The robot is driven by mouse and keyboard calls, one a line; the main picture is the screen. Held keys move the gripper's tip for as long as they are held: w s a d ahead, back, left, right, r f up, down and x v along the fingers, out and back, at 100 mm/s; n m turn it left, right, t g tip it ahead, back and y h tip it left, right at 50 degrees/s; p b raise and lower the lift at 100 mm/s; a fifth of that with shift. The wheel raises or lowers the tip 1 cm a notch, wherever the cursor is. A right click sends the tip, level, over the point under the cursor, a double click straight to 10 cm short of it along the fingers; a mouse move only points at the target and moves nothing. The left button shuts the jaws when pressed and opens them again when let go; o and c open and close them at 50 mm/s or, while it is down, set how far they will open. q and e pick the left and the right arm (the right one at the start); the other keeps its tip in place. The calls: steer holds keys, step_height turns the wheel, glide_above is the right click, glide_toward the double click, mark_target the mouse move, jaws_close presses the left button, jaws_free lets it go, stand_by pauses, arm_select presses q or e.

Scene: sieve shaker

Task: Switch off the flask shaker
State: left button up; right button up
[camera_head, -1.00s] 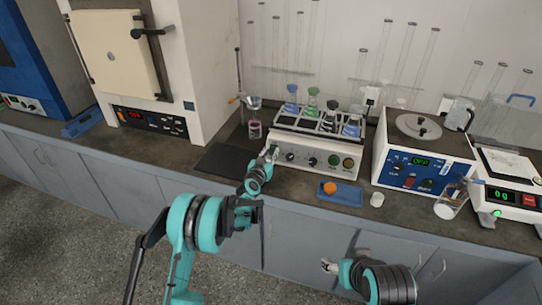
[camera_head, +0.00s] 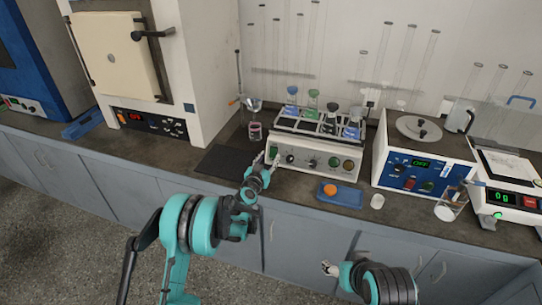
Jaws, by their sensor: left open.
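The flask shaker (camera_head: 312,163) is a white box on the bench with dark knobs and coloured buttons on its front panel. Several flasks with blue, green and dark contents stand in the rack on its top. A green switch (camera_head: 274,152) is at the left end of the panel. My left gripper (camera_head: 267,160) is open, with its fingers pointing up at that left end, close to the green switch. I cannot tell whether it touches. My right gripper (camera_head: 329,267) is low in front of the cabinets, away from the shaker; its finger state is too small to tell.
A blue tray (camera_head: 341,196) with an orange object and a small white cup (camera_head: 377,201) are in front of the shaker. A blue-panelled device (camera_head: 409,175) and a balance (camera_head: 507,197) stand to the right. A dark mat (camera_head: 224,162) lies left of the shaker.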

arm_select(q)
steer(key=v, duration=0.9)
steer(key=shift+w, duration=0.1)
steer(key=s+a+r+g, duration=0.2)
steer(key=s+r, duration=0.3)
steer(key=s, duration=0.3)
steer(key=s+a+r+g, duration=0.1)
steer(key=s+r+g, duration=0.2)
steer(key=s+r, duration=0.35)
steer(key=s+a+f+n+g+y, duration=0.1)
steer(key=s+a+f, duration=0.1)
steer(key=s, duration=0.6)
steer(key=s+a+f+n+g+y, duration=0.1)
steer(key=s+a+y, duration=0.1)
steer(key=s+a, duration=0.3)
steer(key=s+a+f+n+g+y, duration=0.1)
steer(key=s+a, duration=0.3)
steer(key=s, duration=0.8)
steer(key=shift+f+n+g+y, duration=0.35)
steer(key=shift+f+y, duration=0.25)
steer(key=shift+f, duration=0.25)
